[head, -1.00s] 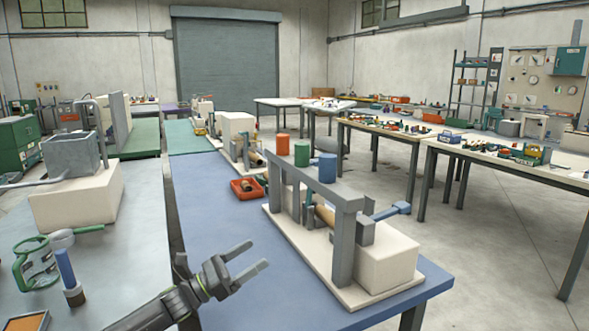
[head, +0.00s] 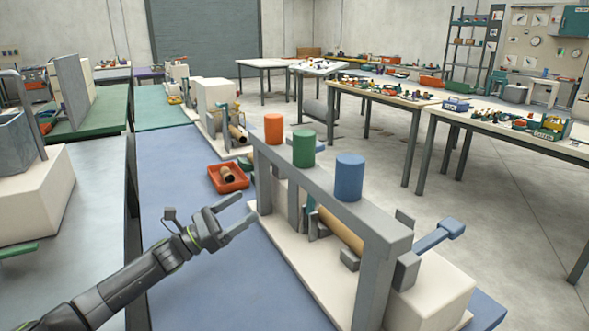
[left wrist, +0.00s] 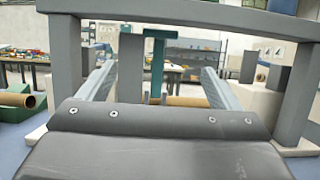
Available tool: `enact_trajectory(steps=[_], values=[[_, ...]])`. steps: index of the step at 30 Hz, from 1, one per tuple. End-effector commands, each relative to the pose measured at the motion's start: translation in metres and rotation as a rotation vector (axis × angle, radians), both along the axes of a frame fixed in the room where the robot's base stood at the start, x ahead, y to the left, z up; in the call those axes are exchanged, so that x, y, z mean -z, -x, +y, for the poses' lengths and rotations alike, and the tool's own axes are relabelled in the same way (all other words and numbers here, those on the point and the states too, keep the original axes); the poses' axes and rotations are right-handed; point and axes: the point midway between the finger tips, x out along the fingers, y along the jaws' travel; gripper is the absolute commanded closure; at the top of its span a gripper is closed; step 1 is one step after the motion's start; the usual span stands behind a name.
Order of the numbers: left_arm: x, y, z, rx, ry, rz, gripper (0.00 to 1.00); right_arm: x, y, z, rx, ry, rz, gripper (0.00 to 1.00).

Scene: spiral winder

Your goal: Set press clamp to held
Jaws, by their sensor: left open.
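The winder's grey frame (head: 340,207) stands on a pale base on the blue table, with orange (head: 274,128), green (head: 303,148) and blue (head: 350,177) cylinders on top. A brown tube (head: 341,231) lies under the frame. A teal T-shaped upright (left wrist: 156,62), possibly the press clamp, stands behind the frame opening. In the head view it is mostly hidden by the frame. My left gripper (head: 247,207) is open and empty, left of the frame and apart from it. In the left wrist view its fingers (left wrist: 158,82) point toward the opening, either side of the teal upright.
A blue-handled crank (head: 440,235) sticks out at the winder's right end. A red tray (head: 229,178) with a small roll lies beyond my left gripper. A second winder (head: 215,105) stands further back. The blue table's left part (head: 180,170) is clear.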

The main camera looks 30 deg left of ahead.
Motion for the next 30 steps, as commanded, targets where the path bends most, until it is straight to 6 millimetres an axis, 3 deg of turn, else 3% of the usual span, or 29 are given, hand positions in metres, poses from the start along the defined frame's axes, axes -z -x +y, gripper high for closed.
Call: enact_trajectory(steps=[24,30], values=[[-0.058,-0.113,-0.066,-0.001,0.005,-0.001,0.15,-0.023,0.015,0.002,-0.003,-0.003,-0.006,0.64],[-0.063,-0.128,-0.075,-0.001,0.002,0.000,0.15,-0.026,0.018,0.003,-0.004,-0.004,-0.004,0.64]])
